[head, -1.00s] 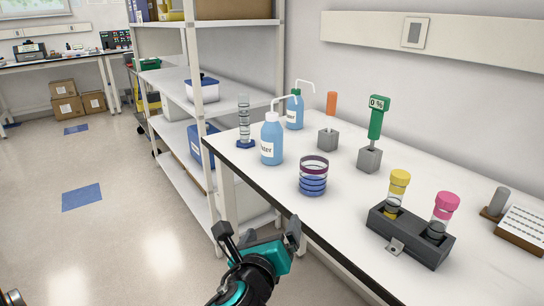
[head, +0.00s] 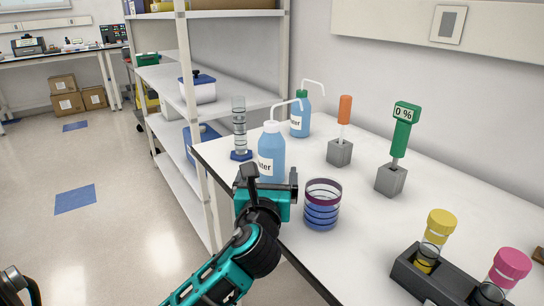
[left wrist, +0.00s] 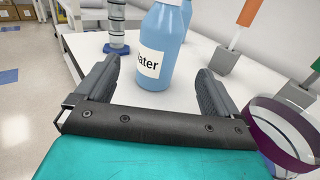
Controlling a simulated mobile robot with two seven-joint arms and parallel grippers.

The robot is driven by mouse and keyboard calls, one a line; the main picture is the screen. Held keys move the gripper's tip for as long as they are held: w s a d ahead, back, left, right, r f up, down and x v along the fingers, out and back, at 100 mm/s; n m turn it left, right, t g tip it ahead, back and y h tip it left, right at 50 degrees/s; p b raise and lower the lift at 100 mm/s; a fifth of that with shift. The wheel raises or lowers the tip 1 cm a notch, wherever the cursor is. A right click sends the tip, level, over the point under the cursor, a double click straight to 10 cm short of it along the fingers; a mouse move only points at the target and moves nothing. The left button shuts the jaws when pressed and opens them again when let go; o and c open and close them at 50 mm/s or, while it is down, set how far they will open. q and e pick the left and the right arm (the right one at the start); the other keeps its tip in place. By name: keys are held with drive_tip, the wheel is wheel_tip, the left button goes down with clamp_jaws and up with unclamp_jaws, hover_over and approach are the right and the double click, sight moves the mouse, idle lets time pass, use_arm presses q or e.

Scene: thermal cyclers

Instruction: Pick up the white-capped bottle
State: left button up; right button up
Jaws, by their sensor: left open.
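The white-capped bottle (head: 271,154) is blue with a label and a bent spout. It stands upright near the left edge of the white bench, its lower part hidden in the head view by my left gripper (head: 272,182). In the left wrist view the bottle (left wrist: 166,45) is just beyond the two fingers of my left gripper (left wrist: 158,80), roughly centred between them, its cap out of frame. The fingers are apart with nothing between them. My right gripper is not in view.
A stack of blue dishes with a purple rim (head: 322,204) stands close right of my gripper. A clear cylinder (head: 239,128) is left of the bottle, and a green-capped bottle (head: 300,115) behind it. A shelf rack (head: 188,110) stands left of the bench (head: 360,235).

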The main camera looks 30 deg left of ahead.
sight(270, 161)
use_arm(q)
drive_tip(key=b+x, duration=0.1)
drive_tip(key=x, duration=0.6)
drive_tip(key=shift+w+a, duration=0.15)
drive_tip(key=shift+w, duration=0.1)
drive_tip(key=shift+c, duration=0.3)
drive_tip(key=c, duration=0.7)
